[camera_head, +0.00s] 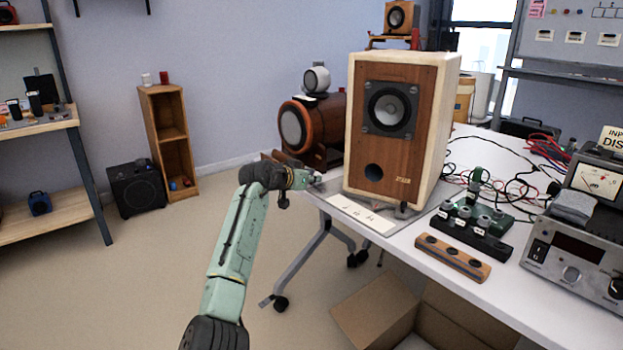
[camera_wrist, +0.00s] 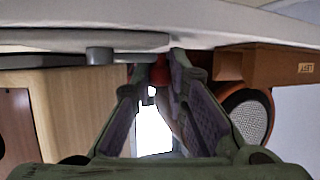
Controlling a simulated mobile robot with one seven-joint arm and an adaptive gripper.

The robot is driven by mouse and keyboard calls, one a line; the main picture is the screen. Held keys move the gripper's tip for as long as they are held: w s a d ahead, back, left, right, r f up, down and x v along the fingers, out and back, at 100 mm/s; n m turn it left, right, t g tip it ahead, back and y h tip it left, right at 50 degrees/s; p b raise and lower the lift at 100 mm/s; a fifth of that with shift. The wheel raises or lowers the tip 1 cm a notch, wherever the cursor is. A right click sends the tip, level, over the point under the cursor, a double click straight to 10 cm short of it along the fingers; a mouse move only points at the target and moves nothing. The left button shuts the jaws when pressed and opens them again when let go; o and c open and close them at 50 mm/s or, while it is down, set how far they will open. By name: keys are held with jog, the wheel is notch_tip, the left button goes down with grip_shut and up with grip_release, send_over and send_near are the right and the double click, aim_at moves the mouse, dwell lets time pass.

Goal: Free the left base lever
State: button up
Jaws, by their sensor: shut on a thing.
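The wooden speaker (camera_head: 402,95) stands upright on a grey base plate (camera_head: 340,203) near the table's left edge; its side panel shows in the wrist view (camera_wrist: 80,105). My gripper (camera_head: 314,180) reaches in from the left, at the left side of the base. In the wrist view my gripper (camera_wrist: 160,62) has its fingers closing around a small red knob (camera_wrist: 159,74), which looks like the end of the left base lever. The lever's arm is mostly hidden by the fingers. A short grey post (camera_wrist: 99,55) shows beside the fingertips.
A round orange-brown speaker (camera_head: 316,122) stands just behind my gripper, close to the right finger in the wrist view (camera_wrist: 246,115). A black terminal block (camera_head: 470,235), a wooden block with holes (camera_head: 453,257) and a metered device (camera_head: 575,270) occupy the table's right. An open cardboard box (camera_head: 375,310) sits below.

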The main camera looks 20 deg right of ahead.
grip_shut()
jog(key=shift+s+a+n+y, duration=0.1)
jog(key=shift+n+y, duration=0.2)
jog(key=n, duration=0.1)
jog(key=t+y+p, duration=0.1)
jog(key=n+t+y+p, duration=0.1)
jog(key=shift+s+a+r+n, duration=0.1)
jog(key=shift+s+a+n, duration=0.2)
jog(key=shift+a, duration=0.05)
jog(key=n+y, duration=0.1)
jog(key=n+t+y+p, duration=0.1)
jog(key=s+n+t+y+p, duration=0.1)
jog(key=y, duration=0.1)
jog(key=shift+a+n, duration=0.3)
jog(key=shift+a, duration=0.1)
jog(key=shift+s+a+n+y+p, duration=0.15)
jog(key=shift+s+n+y, duration=0.3)
jog(key=shift+n+y, duration=0.85)
jog(key=shift+s+a+n+y+p, duration=0.15)
jog(key=shift+s+n+y, duration=0.25)
jog(key=shift+n+y, duration=0.9)
jog(key=shift+s+a+n+y+p, duration=0.15)
jog(key=shift+s+n+y, duration=0.3)
jog(key=shift+n+y, duration=0.8)
jog(key=shift+a+y, duration=0.1)
jog(key=shift+y, duration=0.35)
jog(key=o, duration=0.6)
grip_release()
